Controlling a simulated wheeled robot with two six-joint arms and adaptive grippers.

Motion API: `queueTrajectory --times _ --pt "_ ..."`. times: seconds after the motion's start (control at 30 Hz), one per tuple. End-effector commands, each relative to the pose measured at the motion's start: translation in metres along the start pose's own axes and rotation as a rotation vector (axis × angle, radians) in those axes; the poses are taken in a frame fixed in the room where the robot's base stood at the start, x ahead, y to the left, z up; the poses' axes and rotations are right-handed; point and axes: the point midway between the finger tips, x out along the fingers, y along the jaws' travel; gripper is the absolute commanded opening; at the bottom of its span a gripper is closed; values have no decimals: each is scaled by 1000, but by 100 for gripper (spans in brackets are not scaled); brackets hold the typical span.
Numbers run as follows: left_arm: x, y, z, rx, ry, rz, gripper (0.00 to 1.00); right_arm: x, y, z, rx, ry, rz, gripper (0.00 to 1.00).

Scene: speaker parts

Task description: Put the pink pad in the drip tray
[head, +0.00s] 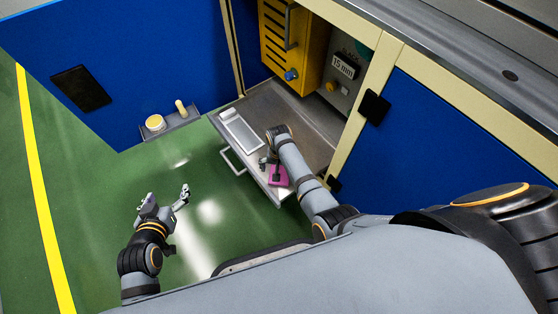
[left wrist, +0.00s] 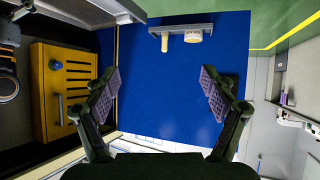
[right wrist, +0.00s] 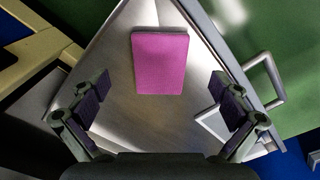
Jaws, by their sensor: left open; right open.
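The pink pad (head: 279,180) lies flat on the pulled-out metal shelf, near its front corner. In the right wrist view the pad (right wrist: 160,62) is whole, ahead of and between the fingers, with none touching it. My right gripper (head: 271,165) is open and empty above the shelf by the pad; its fingers (right wrist: 158,88) show apart. A shallow pale rectangular tray (head: 242,134), apparently the drip tray, lies on the same shelf left of the pad; only its corner (right wrist: 210,122) shows in the right wrist view. My left gripper (head: 165,197) is open and empty over the green floor.
The shelf has a front handle (head: 232,162). Behind it stand a yellow cabinet (head: 286,40) and a grey unit labelled 15 mm (head: 346,68). A blue door (head: 130,70) at left carries a small ledge (head: 180,123) with a round tub and cylinder. Open floor lies left.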

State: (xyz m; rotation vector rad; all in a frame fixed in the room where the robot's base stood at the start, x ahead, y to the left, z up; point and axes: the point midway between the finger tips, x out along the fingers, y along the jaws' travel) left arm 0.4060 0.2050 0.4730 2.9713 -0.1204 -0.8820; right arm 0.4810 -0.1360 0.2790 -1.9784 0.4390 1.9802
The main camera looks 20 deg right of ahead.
Motion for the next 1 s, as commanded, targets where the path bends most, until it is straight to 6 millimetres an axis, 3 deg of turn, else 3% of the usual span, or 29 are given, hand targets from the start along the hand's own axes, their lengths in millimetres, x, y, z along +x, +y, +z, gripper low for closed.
queueTrajectory --times 0.27,0.47,0.63,1.0 --pt "-25 4 73 -15 -363 14 84 -21 0 0 0 1 0 100" --pt "-56 8 120 -24 -608 25 84 -32 0 -1 0 2 -1 100" --pt "-76 1 100 -2 -726 -2 84 -55 0 -1 0 1 0 100" --pt "-84 -4 97 7 -792 -21 84 -58 0 0 0 1 0 100"
